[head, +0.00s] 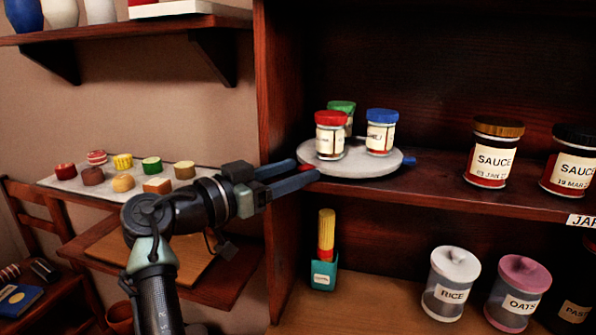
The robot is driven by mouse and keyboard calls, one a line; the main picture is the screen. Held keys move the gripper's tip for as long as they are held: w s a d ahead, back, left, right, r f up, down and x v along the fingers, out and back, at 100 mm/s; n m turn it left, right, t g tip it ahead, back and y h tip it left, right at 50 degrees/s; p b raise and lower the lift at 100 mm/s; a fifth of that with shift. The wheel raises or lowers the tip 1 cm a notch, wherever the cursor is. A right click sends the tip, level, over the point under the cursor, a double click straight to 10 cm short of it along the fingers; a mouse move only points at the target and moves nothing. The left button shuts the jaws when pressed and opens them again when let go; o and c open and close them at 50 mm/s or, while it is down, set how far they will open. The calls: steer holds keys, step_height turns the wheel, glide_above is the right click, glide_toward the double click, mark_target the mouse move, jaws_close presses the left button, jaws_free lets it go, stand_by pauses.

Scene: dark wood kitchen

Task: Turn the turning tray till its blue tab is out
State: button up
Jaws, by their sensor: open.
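The turning tray (378,168) is a pale grey round disc on the middle shelf. Its blue tab (410,160) sticks out at the right edge, pointing to the right in the picture. Three jars stand on the tray: one with a red lid (330,136), one with a blue lid (380,132), and one with a green lid (342,107) partly hidden behind. My gripper (308,168) is open at the tray's left front edge. A small red bit shows between its fingertips; I cannot tell if the fingers touch the tray.
Two sauce jars (493,155) (571,162) stand right of the tray on the same shelf. The cabinet's left side panel (277,80) stands close to my gripper. Below are a green holder (323,272) and canisters (450,285). A white board with small cakes (125,178) is at left.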

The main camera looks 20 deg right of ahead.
steer(key=b+v, duration=0.1)
steer(key=v, duration=1)
steer(key=shift+a, duration=0.35)
steer(key=shift+s, duration=0.1)
